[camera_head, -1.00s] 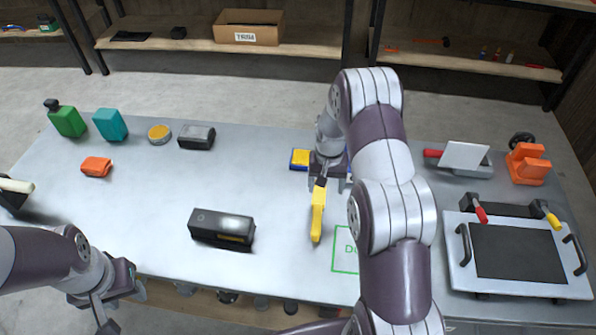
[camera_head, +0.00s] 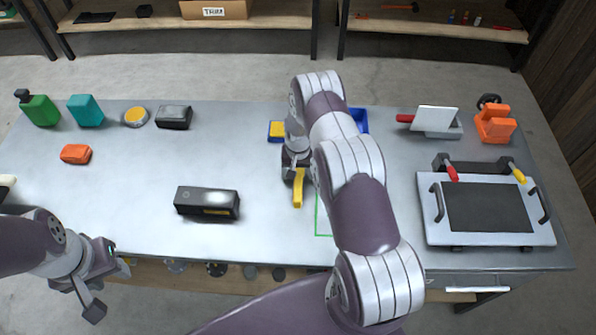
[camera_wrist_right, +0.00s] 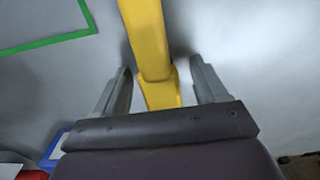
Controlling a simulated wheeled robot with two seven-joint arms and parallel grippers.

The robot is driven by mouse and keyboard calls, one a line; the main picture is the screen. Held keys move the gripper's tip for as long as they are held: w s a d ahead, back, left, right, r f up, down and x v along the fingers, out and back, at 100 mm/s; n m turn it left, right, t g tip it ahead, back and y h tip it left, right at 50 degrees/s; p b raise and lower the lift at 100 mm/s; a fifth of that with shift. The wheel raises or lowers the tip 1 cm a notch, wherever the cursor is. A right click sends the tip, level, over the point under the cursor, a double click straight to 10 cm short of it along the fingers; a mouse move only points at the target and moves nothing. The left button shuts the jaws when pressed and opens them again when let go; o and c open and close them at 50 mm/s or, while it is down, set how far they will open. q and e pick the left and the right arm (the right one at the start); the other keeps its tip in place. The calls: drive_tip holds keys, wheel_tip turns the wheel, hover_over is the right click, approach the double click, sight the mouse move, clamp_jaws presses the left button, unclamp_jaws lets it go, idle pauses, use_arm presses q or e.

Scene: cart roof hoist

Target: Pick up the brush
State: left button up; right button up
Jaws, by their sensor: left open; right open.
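The brush appears as a long yellow handle (camera_head: 298,190) lying on the grey table, left of the green outline; its far end is hidden behind my right gripper. My right gripper (camera_head: 295,173) is open over the far part of the yellow handle. In the right wrist view the yellow handle (camera_wrist_right: 148,35) runs between the two spread fingers of the right gripper (camera_wrist_right: 163,80), with a gap visible on each side. My left gripper (camera_head: 111,287) is open and empty, off the table's front left edge.
A black box (camera_head: 207,201) lies left of the handle. A blue tray (camera_head: 361,118) is partly hidden behind my right arm. A green outline (camera_head: 318,215) marks the table to the right. A handled plate (camera_head: 432,215) stands further right. Bare table surrounds the handle's left side.

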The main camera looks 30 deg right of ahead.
sight(301, 172)
drive_tip(key=c, duration=1.1)
drive_tip(key=shift+r, duration=0.1)
drive_tip(key=shift+r, duration=0.25)
drive_tip(key=r, duration=0.2)
drive_tip(key=s+r+b, duration=0.1)
drive_tip(key=r, duration=0.1)
drive_tip(key=shift+d+b, duration=0.2)
drive_tip(key=shift+b, duration=0.1)
drive_tip(key=s+d+r, duration=0.1)
drive_tip(key=s+r, duration=0.1)
drive_tip(key=s, duration=0.1)
drive_tip(key=s+d+r+b, duration=0.1)
drive_tip(key=s+r, duration=0.1)
drive_tip(key=s, duration=0.1)
drive_tip(key=s+d+r, duration=0.1)
drive_tip(key=s+r, duration=0.1)
drive_tip(key=s, duration=0.2)
drive_tip(key=shift+s+r+b, duration=0.1)
drive_tip(key=shift+r+b, duration=0.1)
drive_tip(key=shift+b, duration=0.1)
